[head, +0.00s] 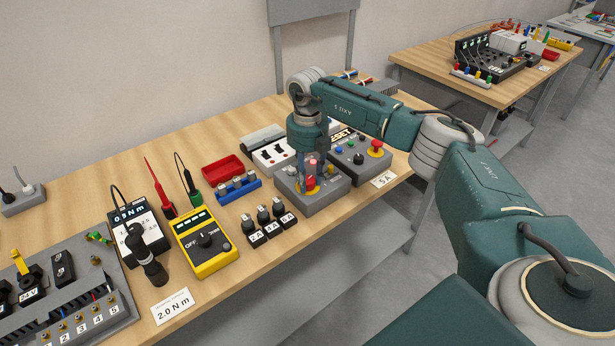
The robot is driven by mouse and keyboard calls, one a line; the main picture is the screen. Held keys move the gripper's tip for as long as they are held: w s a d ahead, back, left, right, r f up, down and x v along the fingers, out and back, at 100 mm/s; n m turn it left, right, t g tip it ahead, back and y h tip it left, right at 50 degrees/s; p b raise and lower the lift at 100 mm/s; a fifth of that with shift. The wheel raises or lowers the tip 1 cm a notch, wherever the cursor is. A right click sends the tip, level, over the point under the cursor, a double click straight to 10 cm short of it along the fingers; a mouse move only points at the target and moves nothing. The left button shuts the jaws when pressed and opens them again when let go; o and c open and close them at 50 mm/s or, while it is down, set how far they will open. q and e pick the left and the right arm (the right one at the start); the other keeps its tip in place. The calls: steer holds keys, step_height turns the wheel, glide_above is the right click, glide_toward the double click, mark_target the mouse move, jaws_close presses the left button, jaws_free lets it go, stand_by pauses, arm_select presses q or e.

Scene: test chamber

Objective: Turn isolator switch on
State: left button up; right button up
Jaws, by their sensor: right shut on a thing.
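The isolator switch appears to be the red handle (311,168) with yellow at its base, on top of a grey box (320,199) right of the middle of the table. My right gripper (310,182) points down over this box and is shut on the red handle. The gripper and wrist partly hide the handle, so its turned position cannot be told. My left gripper is not in view.
A grey control box with a red-and-yellow button (375,149) stands close to the right. A white box (272,155) stands behind. A yellow multimeter (207,240), fuses (263,216) and a terminal panel (70,300) are to the left.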

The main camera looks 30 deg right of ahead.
mark_target(308, 179)
steer(key=shift+w+r+m, duration=0.1)
steer(key=shift+m, duration=1.2)
steer(key=shift+d, duration=0.1)
steer(key=o, duration=1.2)
step_height(308, 179, up, 12)
